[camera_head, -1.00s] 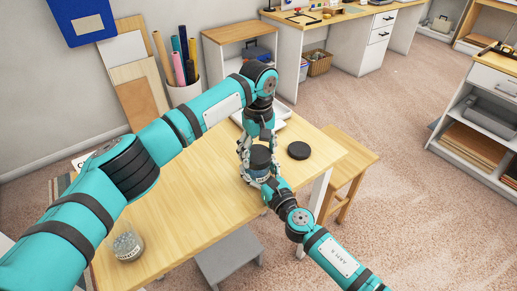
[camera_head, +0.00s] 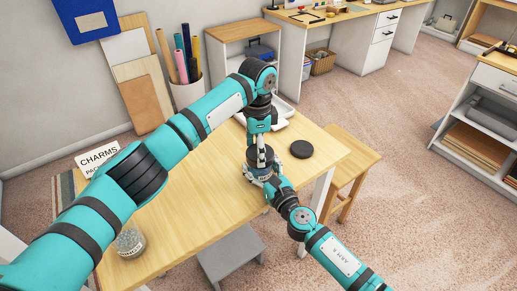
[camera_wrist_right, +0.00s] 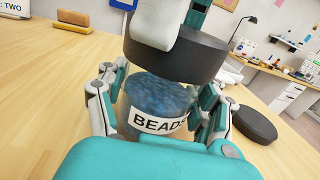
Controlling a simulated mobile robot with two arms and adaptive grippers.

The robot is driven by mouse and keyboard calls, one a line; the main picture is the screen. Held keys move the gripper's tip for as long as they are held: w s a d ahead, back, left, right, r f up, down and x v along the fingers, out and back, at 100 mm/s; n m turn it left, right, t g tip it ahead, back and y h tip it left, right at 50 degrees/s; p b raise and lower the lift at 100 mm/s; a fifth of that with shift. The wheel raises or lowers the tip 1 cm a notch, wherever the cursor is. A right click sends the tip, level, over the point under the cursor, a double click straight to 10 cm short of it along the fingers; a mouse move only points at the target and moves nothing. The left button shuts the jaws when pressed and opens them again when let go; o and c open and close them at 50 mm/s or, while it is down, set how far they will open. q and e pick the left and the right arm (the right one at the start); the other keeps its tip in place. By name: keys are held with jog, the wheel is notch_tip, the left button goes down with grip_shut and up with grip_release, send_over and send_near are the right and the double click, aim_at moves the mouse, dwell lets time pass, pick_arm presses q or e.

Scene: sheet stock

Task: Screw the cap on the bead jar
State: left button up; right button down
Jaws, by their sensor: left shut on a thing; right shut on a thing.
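The bead jar (camera_wrist_right: 158,95), clear with blue contents and a BEADS label, stands upright on the table. My right gripper (camera_wrist_right: 163,110) is shut around its sides; in the head view this gripper (camera_head: 262,177) is low at the table's right part. A wide dark cap (camera_wrist_right: 180,52) is at the jar's top in the wrist view, looking slightly tilted there. My left gripper (camera_head: 261,162) comes down from above and is shut on this cap. The fingers largely hide cap and jar in the head view. I cannot tell how far the cap is seated.
A second dark cap (camera_head: 302,149) lies flat right of the jar, near the table edge. A clear jar (camera_head: 129,242) stands at the near left. A white tray (camera_head: 284,108) is behind my left gripper. A stool (camera_head: 345,165) adjoins the table. The table's middle is clear.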

pick_arm(q)
jog(key=m, duration=0.7)
jog(key=shift+w, duration=0.2)
pick_arm(e)
jog(key=shift+f, duration=0.1)
pick_arm(q)
jog(key=m, duration=0.4)
jog(key=shift+w+d, duration=0.1)
jog(key=m, duration=0.4)
jog(key=shift+w+d+m, duration=0.1)
jog(key=shift+m, duration=0.3)
jog(key=m, duration=0.5)
jog(key=shift+d+m, duration=0.15)
jog(key=shift+m, duration=0.25)
jog(key=o, duration=0.8)
jog(key=shift+r, duration=0.1)
jog(key=shift+r, duration=2.15)
